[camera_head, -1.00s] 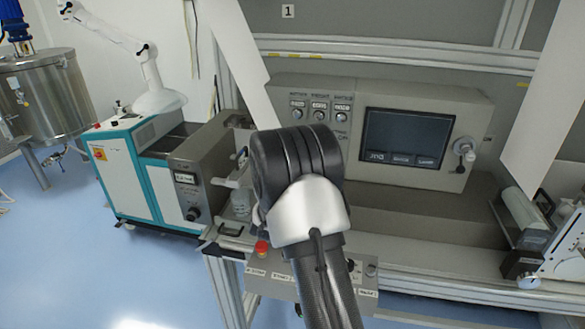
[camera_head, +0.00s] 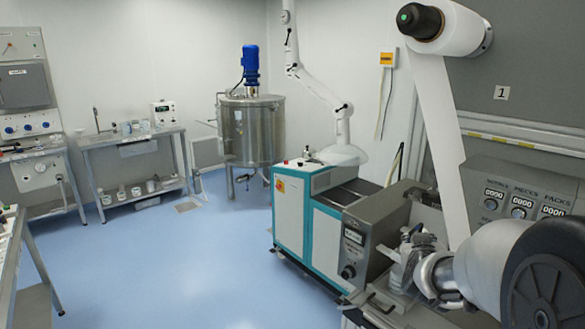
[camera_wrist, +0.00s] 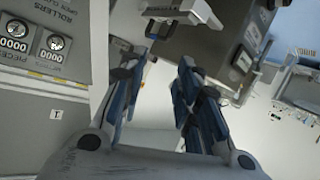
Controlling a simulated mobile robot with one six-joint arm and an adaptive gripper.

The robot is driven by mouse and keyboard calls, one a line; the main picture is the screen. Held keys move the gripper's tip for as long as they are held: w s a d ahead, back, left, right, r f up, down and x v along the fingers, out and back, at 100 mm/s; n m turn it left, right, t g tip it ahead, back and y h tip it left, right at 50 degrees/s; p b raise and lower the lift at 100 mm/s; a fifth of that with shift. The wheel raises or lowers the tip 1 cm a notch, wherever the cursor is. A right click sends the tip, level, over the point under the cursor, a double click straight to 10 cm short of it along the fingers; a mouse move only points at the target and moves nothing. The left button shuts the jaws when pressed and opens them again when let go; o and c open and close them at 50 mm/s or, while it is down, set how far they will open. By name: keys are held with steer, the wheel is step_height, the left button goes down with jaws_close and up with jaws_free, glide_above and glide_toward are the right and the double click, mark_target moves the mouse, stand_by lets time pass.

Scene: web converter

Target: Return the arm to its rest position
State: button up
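My gripper (camera_wrist: 157,72) shows in the wrist view with its two blue-and-grey fingers apart. Nothing is visible held between them; pale background shows through the gap. In the head view my arm (camera_head: 490,268) reaches in from the lower right, bent in front of the web converter (camera_head: 490,135). Its far end is near the grey unit with a dial (camera_head: 352,245), and I cannot tell how far apart they are. The gripper fingers are not clear in the head view.
The teal-and-white cabinet (camera_head: 308,228) stands left of my arm, with a white arm (camera_head: 338,118) behind it. A steel tank (camera_head: 250,132) and a bench (camera_head: 128,140) stand farther back. A white web (camera_head: 440,130) hangs close above my arm. Blue floor (camera_head: 190,265) is clear at centre left.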

steer(key=s+a+r+n+g+y, duration=0.2)
steer(key=s+a+g+y, duration=0.25)
steer(key=s+a, duration=1.05)
steer(key=s+f+g, duration=0.2)
steer(key=s, duration=0.8)
steer(key=s+a+f+g, duration=0.1)
steer(key=s+f, duration=0.1)
steer(key=s, duration=0.9)
steer(key=shift+s+a+f+g+y, duration=0.15)
steer(key=shift+s+a+g+y, duration=0.05)
steer(key=shift+s+g+y, duration=0.15)
steer(key=shift+d, duration=0.15)
